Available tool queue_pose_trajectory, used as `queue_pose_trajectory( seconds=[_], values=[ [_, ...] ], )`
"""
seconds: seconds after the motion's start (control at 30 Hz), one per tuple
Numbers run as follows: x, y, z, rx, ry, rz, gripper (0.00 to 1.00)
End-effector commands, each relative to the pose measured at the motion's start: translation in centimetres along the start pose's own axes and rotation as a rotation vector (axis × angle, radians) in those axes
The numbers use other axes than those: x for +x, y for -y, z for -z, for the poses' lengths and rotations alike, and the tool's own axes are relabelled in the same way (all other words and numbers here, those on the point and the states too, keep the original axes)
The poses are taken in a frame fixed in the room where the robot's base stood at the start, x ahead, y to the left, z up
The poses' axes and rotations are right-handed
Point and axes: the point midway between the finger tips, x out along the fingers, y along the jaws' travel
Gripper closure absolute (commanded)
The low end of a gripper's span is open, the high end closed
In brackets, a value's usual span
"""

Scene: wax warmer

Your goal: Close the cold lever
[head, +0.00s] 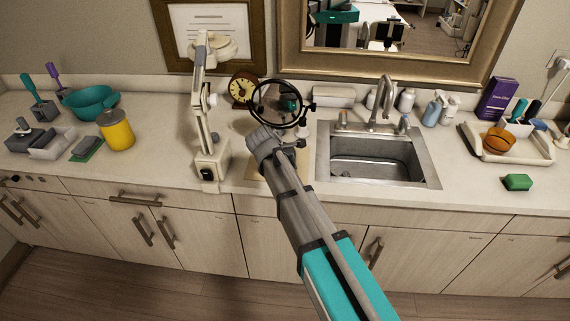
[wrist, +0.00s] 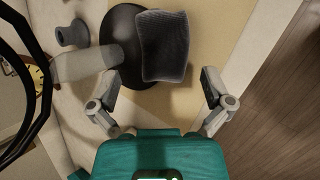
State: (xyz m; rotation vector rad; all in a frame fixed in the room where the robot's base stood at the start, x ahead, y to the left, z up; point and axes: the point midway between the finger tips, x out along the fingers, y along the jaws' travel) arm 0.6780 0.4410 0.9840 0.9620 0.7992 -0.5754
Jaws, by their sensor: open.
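The sink's faucet (head: 383,98) stands behind the steel basin (head: 372,168) in the head view. A small lever shows on each side of it, left (head: 341,119) and right (head: 404,121). The levers are too small to tell their turn or which is cold. My gripper (wrist: 160,78) is open in the wrist view, with nothing between its fingertips touching both. It is over the counter left of the sink, and its fingers are mostly hidden in the head view. The faucet and levers are not in the wrist view.
A black ring (head: 254,101) on a stand is close to my gripper. A dark textured block (wrist: 163,46) lies ahead of the fingers. A white jointed lamp (head: 210,165) and a clock (head: 242,88) stand left. Bottles (head: 432,112) and a tray (head: 535,151) stand right of the sink.

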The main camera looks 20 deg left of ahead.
Motion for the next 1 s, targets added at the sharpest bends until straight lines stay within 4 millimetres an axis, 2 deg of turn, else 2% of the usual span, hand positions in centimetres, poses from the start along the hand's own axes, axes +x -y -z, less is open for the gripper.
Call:
queue_pose_trajectory(
  seconds=[0.5,1.0],
  values=[
    [4.3,0.5,0.3,0.001,0.000,0.000,0.00],
    [4.9,0.4,0.2,0.000,0.000,0.000,0.00]
  ],
)
